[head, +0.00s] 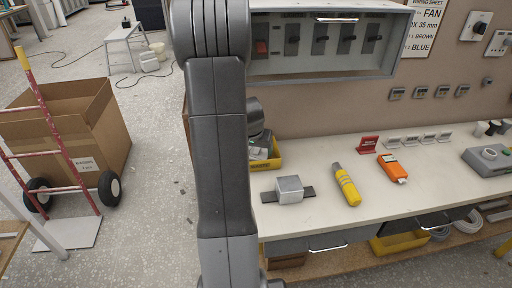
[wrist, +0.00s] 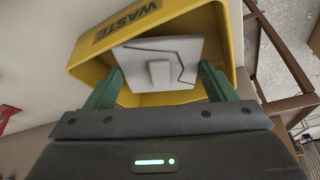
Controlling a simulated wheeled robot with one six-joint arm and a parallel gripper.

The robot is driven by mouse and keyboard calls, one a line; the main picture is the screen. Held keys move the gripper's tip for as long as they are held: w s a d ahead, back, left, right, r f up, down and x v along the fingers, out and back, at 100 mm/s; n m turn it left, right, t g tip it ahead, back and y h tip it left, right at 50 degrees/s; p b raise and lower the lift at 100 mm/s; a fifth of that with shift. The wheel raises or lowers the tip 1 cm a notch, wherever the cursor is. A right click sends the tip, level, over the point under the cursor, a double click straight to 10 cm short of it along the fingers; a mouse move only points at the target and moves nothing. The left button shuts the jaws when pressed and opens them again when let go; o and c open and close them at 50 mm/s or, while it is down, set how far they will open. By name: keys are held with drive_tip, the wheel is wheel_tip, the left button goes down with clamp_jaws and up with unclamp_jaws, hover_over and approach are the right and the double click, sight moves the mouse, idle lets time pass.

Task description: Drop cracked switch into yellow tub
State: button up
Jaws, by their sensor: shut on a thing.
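The cracked switch (wrist: 160,70) is a white square plate with a rocker in its middle and a dark crack line along its top and right side. My gripper (wrist: 160,84) is shut on it, one green finger at each side. The yellow tub (wrist: 85,53), marked WASTE, lies directly beyond the switch in the wrist view, its walls around the plate in the picture. I cannot tell how far the switch is above or inside it. In the head view the yellow tub (head: 275,158) is partly hidden behind my arm, at the left end of the workbench.
A grey breaker box (head: 330,42) hangs above. A cardboard box (head: 80,130) on a red hand truck stands on the floor at left.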

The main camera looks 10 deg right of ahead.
drive_tip(key=shift+f, duration=0.1)
drive_tip(key=shift+f+b, duration=0.35)
drive_tip(key=shift+b, duration=0.2)
drive_tip(key=shift+f+b, duration=0.2)
drive_tip(key=shift+b, duration=0.1)
drive_tip(key=o, duration=1)
drive_tip(key=shift+r, duration=0.2)
drive_tip(key=shift+r+p, duration=0.25)
drive_tip(key=shift+p, duration=0.3)
drive_tip(key=v, duration=1.2)
drive_tip(key=shift+r, duration=0.2)
